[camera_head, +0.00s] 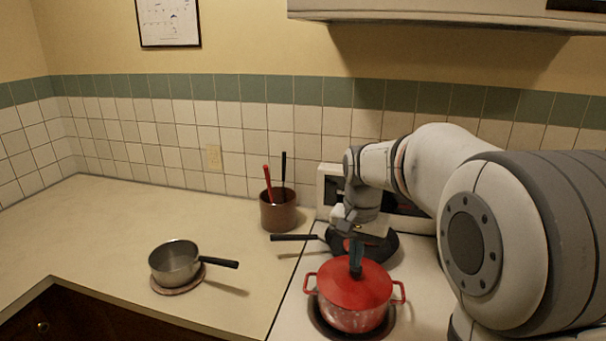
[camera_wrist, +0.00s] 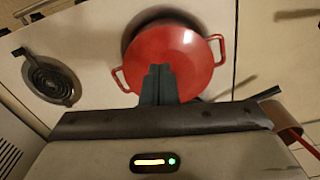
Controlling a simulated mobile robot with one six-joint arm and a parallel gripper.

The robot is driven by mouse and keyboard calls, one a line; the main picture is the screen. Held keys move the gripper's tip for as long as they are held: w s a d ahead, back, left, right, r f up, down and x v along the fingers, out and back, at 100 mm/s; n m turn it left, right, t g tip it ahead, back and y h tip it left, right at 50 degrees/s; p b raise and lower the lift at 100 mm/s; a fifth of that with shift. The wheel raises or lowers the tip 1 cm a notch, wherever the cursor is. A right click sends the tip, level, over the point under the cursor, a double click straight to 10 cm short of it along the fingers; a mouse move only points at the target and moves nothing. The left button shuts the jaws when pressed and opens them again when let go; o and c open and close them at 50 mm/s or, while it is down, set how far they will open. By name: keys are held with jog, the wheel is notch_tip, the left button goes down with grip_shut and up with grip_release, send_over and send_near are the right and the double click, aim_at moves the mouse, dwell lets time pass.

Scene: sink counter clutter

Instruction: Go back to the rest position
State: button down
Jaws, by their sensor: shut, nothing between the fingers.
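My gripper (camera_head: 356,272) points down over the red pot (camera_head: 352,316) on the stove, its fingers together and empty. The fingertips overlap the pot's red lid (camera_head: 345,291) in the head view; I cannot tell whether they touch it. In the wrist view the closed fingers (camera_wrist: 158,70) stand in front of the red lid (camera_wrist: 178,52), which sits on the pot. The fingers hide part of the lid. My arm reaches in from the right.
A dark frying pan (camera_head: 382,247) sits behind the pot. A steel saucepan (camera_head: 175,264) rests on a round trivet (camera_head: 180,287) to the left. A brown crock (camera_head: 278,214) holds utensils by the wall. A coil burner (camera_wrist: 50,79) is bare. The far-left counter is clear.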

jog(key=s+f+n+t, duration=0.1)
jog(key=s+n+t, duration=0.2)
jog(key=s, duration=1.7)
jog(key=n, duration=0.2)
jog(key=shift+d+f+n, duration=0.25)
jog(key=shift+d+n, duration=0.05)
